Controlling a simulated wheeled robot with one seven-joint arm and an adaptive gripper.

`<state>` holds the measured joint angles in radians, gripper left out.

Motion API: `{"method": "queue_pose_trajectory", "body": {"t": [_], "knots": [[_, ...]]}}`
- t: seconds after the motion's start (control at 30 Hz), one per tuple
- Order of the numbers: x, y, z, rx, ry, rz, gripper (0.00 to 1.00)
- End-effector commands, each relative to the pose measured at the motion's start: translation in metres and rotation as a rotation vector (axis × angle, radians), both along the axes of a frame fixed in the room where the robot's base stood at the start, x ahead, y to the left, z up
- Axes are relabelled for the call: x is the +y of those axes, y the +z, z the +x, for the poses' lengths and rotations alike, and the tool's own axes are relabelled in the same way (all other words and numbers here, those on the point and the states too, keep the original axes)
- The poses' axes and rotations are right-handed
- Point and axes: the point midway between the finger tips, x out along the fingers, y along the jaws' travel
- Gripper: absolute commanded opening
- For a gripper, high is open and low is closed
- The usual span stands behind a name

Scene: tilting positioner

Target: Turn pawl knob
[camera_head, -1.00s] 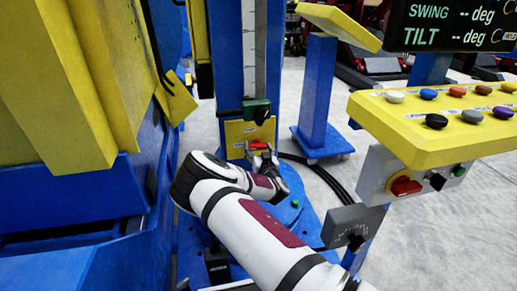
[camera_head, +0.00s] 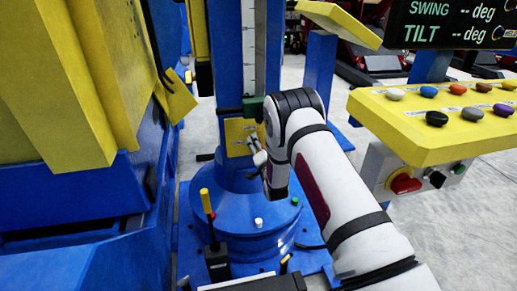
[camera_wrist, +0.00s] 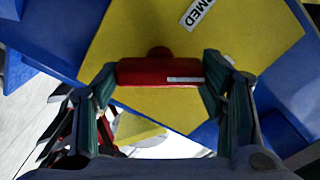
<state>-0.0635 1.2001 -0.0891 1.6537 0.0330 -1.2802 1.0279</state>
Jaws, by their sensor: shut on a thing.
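The red pawl knob (camera_wrist: 160,72), a short bar with a white mark, sits on a yellow plate (camera_wrist: 130,40) in the wrist view. My gripper (camera_wrist: 162,84) has one finger at each end of the knob and is shut on it. In the head view the yellow plate (camera_head: 236,133) is on the front of the blue column, and my gripper (camera_head: 254,148) reaches it from the right. The knob cannot be made out there; my gripper and wrist cover that part.
A yellow button console (camera_head: 430,135) with a red switch (camera_head: 405,184) below stands close to the right of my arm. Big blue and yellow machine bodies (camera_head: 70,200) fill the left. A yellow-topped lever (camera_head: 206,202) rises from the front of the blue base.

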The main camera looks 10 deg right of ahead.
Motion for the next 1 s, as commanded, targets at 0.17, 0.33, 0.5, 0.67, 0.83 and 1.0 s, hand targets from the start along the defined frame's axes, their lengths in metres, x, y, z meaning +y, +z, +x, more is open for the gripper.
{"method": "queue_pose_trajectory", "body": {"t": [0.17,0.33,0.5,0.67,0.83,1.0], "knots": [[-0.0003,-0.0002,0.0006,-0.002,0.000,0.126,0.37],[-0.0003,-0.0002,0.0006,-0.002,0.001,0.210,0.37],[0.0008,-0.0004,0.0003,-0.001,0.002,0.259,0.37],[0.0012,-0.0006,0.0001,-0.001,0.003,0.281,0.37],[0.0016,-0.0007,-0.0001,0.001,0.003,0.286,0.37],[0.0017,-0.0009,-0.0001,0.001,0.003,0.286,0.37]]}}
